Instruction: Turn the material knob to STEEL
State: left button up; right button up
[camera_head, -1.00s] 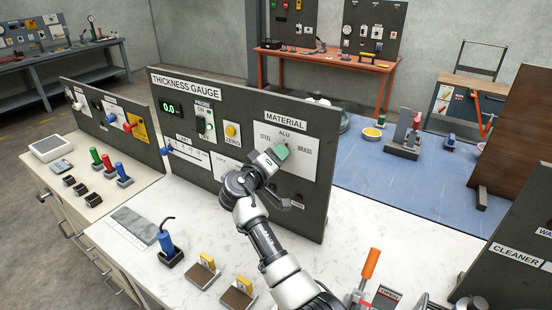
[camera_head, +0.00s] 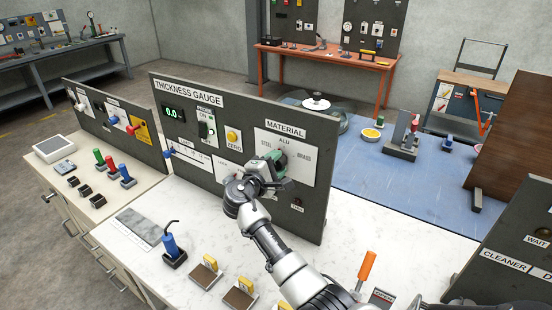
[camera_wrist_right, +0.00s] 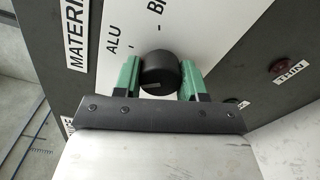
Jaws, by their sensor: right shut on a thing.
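The material knob (camera_wrist_right: 159,71) is a round black knob on the white MATERIAL plate (camera_head: 301,153) of the dark thickness gauge panel. The plate carries the labels STEEL at left, ALU at top and BRASS at right. My right gripper (camera_wrist_right: 160,78) has its green fingers on both sides of the knob and is shut on it. In the head view my right gripper (camera_head: 279,165) covers most of the knob, so I cannot tell where its pointer stands. My left gripper is not in view.
The panel (camera_head: 215,150) also bears a green display (camera_head: 173,114), a probe switch (camera_head: 207,127) and a yellow ZERO button (camera_head: 233,136). A blue-handled tool (camera_head: 171,248) and small blocks stand on the white counter (camera_head: 190,205) in front.

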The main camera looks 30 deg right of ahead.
jog(key=n+p, duration=0.1)
jog(key=n, duration=0.1)
jog(key=n+p, duration=0.1)
jog(key=n, duration=0.1)
jog(key=shift+r+p, duration=0.25)
jog(key=shift+p, duration=0.1)
jog(key=shift+f+n+p, duration=0.1)
jog(key=shift+n+p, duration=0.6)
jog(key=shift+n, duration=0.5)
jog(key=o, duration=0.9)
jog(key=shift+d+f, duration=0.1)
jog(key=shift+f, duration=0.1)
jog(key=shift+o, duration=0.2)
